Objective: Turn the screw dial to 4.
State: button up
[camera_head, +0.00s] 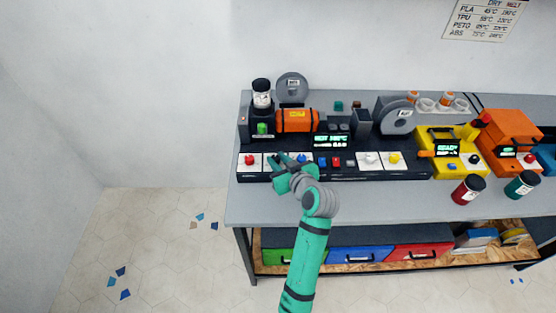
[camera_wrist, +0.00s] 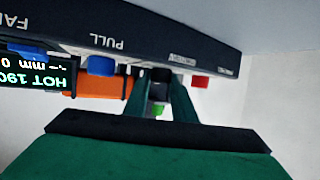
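The control panel (camera_head: 340,172) runs along the front of the bench with a row of coloured dials on white plates. My gripper (camera_head: 277,163) is at the second plate from the left, between the red dial (camera_head: 249,160) and the blue dial (camera_head: 302,158), and covers most of that place. The wrist view is upside down. There my two green fingers (camera_wrist: 160,84) stand either side of a dark dial-like part (camera_wrist: 160,75), beside the PULL-labelled blue dial (camera_wrist: 101,66) and the red dial (camera_wrist: 200,81). The label above the dark part is too small to read; contact and pointer setting cannot be told.
Behind the panel are an orange cylinder (camera_head: 297,121), a lit display (camera_head: 330,141) and a grey spool (camera_head: 292,87). White (camera_head: 370,159) and yellow (camera_head: 394,158) dials are further right. A yellow machine (camera_head: 449,152) and dark-lidded jars (camera_head: 468,190) stand right.

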jog(key=shift+o, duration=0.2)
jog(key=shift+a+m+h, duration=0.1)
jog(key=shift+m+h, duration=0.3)
jog(key=shift+h, duration=0.1)
jog(key=h, duration=0.1)
jog(key=m+h, duration=0.2)
jog(key=shift+s+a+t, duration=0.15)
jog(key=shift+a+t, duration=0.1)
jog(key=shift+t, duration=0.15)
jog(key=m+h, duration=0.3)
jog(key=shift+a+m, duration=0.3)
jog(key=shift+a+m+g+h, duration=0.1)
jog(key=shift+m+g+h, duration=0.25)
jog(key=shift+m+h, duration=0.8)
jog(key=shift+a+m+g+h, duration=0.1)
jog(key=shift+m+g+h, duration=0.25)
jog(key=shift+m+h, duration=0.8)
jog(key=shift+c, duration=0.2)
jog(key=shift+f+h, duration=0.1)
jog(key=shift+h, duration=0.3)
jog(key=o, duration=1.1)
jog(key=shift+c, duration=0.2)
